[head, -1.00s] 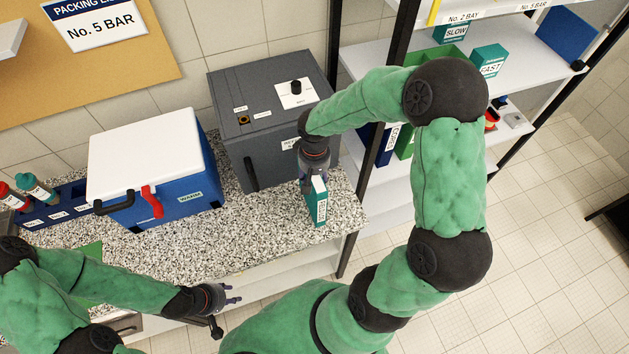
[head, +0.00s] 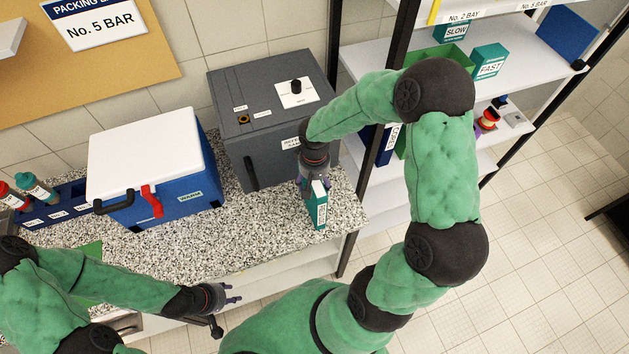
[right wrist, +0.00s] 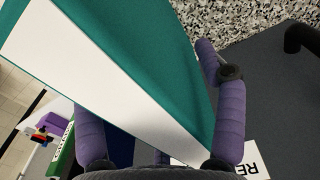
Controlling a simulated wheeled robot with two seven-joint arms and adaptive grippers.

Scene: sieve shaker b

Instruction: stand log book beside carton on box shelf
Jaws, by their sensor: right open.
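A teal book with a white page block (head: 318,207), seemingly the log book, is upright at the right end of the speckled counter. My right gripper (head: 313,183) is above it, pointing down. In the right wrist view the book (right wrist: 110,75) lies between the two purple fingers of my right gripper (right wrist: 160,110), which are open around it. Whether they touch it I cannot tell. My left gripper (head: 232,297) is open and empty in front of the counter. Teal cartons marked FAST (head: 489,61) and SLOW (head: 454,31) stand on the upper shelf (head: 530,70) at right.
A grey cabinet (head: 235,150) stands behind the book, and a blue cooler with a white lid (head: 150,150) is left of it. A black post (head: 398,45) separates counter and shelves. A blue binder (head: 388,145) is on the lower shelf. Bare shelf shows around the FAST carton.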

